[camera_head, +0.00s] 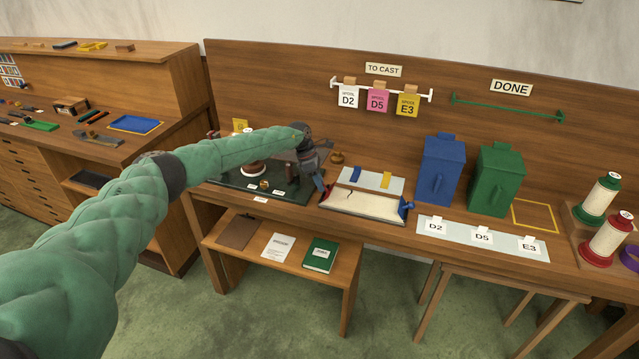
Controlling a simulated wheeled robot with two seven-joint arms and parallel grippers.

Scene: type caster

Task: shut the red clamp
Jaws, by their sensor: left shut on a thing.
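My left arm reaches in from the left, and my left gripper (321,184) is at the left end of the pale casting mould on the workbench. It is shut on a small red part, the red clamp (327,192), at the mould's left edge. The fingers cover much of the clamp, so its exact angle is hard to tell. The mould (362,206) is a flat, pale, framed block. My right gripper is not in view.
A grey plate (369,177) with blue and yellow pieces lies behind the mould. A dark green mat (240,186) lies left, under my forearm. Blue (441,170) and green (495,180) lidded bins stand right, behind a pale labelled strip (482,238). Thread spools stand far right.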

